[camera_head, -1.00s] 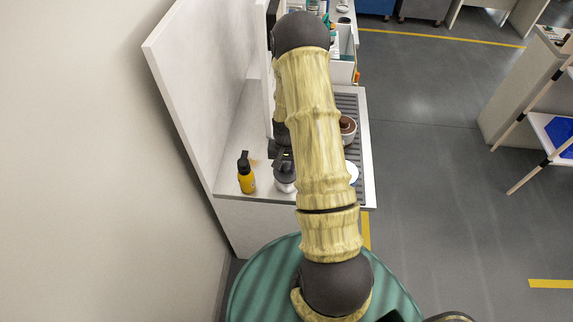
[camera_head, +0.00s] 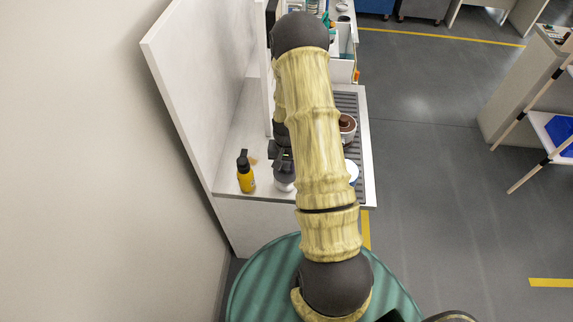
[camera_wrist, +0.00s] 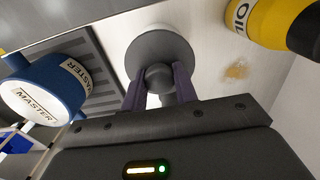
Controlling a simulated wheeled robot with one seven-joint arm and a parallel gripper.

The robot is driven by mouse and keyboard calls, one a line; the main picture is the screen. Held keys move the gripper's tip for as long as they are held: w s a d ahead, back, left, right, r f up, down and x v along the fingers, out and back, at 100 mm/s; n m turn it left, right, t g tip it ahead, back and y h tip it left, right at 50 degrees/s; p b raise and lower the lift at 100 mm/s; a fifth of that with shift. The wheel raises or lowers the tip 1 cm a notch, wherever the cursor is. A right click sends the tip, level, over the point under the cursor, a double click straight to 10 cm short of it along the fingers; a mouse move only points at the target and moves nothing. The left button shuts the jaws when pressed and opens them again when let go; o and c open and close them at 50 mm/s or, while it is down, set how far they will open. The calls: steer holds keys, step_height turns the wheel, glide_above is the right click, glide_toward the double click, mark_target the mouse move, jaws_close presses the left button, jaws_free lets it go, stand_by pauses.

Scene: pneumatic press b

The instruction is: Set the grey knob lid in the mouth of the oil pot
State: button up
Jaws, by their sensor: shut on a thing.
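In the wrist view, my gripper (camera_wrist: 160,90) is shut on the round knob of the grey knob lid (camera_wrist: 158,48), whose wide disc faces away from the fingers.
A yellow bottle (camera_head: 246,174) stands left of the pot; its OIL label shows in the wrist view (camera_wrist: 270,20). A blue MASTER can (camera_wrist: 45,90) stands on the other side. A tall panel (camera_head: 205,90) borders the left.

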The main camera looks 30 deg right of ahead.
steer(key=shift+f, duration=0.25)
steer(key=o, duration=1)
steer(key=shift+o, duration=0.2)
step_height(320, 180, up, 17)
steer(key=b, duration=0.2)
steer(key=shift+r+b, duration=0.2)
steer(key=shift+b, duration=0.2)
